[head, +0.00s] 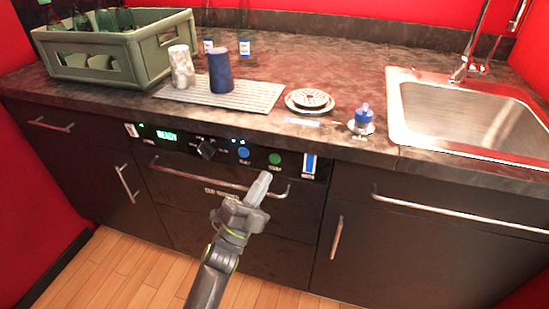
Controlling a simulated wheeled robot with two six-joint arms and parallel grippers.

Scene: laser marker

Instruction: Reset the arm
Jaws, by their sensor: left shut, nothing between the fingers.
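My left gripper (262,186) is shut and empty. Its arm rises from the bottom of the head view, and the fingertips are in front of the machine panel (175,143), just below the green button (275,158). I cannot tell whether the fingertips touch the panel or its handle bar (215,182). The panel has a lit green READY display (167,135), a dark knob (206,148) and a blue button (243,152). My right gripper is not in view.
On the counter stand a green crate (125,62) with bottles, a ribbed mat (225,96) with a marbled cup (181,66) and a blue cup (221,70), a round disc (310,98) and a small blue-topped item (364,117). A sink (455,105) is at right. Drawer handles stick out below.

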